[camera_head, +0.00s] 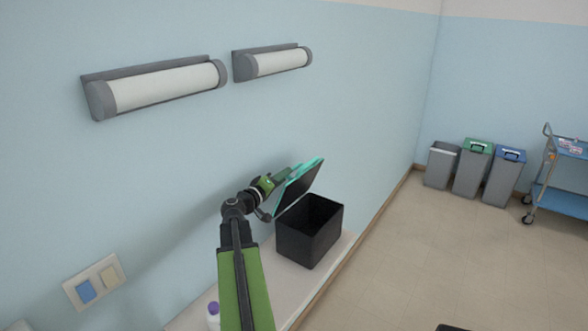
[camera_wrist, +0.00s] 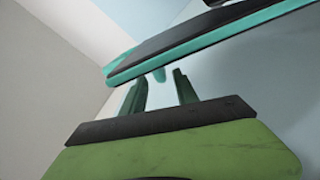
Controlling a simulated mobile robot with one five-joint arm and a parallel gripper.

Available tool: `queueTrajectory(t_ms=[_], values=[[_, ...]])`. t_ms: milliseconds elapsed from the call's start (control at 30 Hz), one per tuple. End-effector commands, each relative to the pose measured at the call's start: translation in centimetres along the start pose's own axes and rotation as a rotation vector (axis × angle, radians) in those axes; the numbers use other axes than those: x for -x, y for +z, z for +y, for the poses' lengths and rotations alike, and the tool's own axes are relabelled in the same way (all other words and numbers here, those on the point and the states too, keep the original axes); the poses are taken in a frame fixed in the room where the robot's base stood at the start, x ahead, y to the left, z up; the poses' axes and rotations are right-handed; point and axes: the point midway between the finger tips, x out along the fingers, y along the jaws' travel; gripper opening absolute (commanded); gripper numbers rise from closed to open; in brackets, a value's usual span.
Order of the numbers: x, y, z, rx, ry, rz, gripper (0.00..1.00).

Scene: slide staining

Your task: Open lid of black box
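The black box (camera_head: 309,232) stands on the narrow white counter in the head view, its dark inside showing. Its lid (camera_head: 298,188), black with a teal rim, is raised and tilted, with its lower edge by the box's left side. My gripper (camera_head: 288,173) is at the upper left side of the raised lid. In the wrist view the lid (camera_wrist: 190,42) crosses just beyond my fingertips (camera_wrist: 160,80). The two dark green fingers are apart, with a small teal piece showing between them. Whether they touch the lid is unclear.
A bottle with a purple cap (camera_head: 213,309) stands on the counter (camera_head: 293,279) beside my arm. Wall lamps (camera_head: 165,86) hang above, and a switch plate (camera_head: 96,284) is at lower left. Bins (camera_head: 472,168) and a blue cart (camera_head: 562,190) stand far right. The floor between is clear.

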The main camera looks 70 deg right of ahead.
Motion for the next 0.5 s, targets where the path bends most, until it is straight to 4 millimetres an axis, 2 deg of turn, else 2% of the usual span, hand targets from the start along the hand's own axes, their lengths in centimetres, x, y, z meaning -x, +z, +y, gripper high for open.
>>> queueTrajectory(t_ms=[33,200,333,500], values=[[-1.6,-0.2,-0.1,0.0,0.001,-0.002,0.36],[-5.1,-0.3,-0.2,0.0,-0.001,0.001,0.36],[-6.8,-0.2,-0.2,0.0,-0.002,0.002,0.36],[-7.6,-0.2,-0.2,0.0,-0.003,0.003,0.36]])
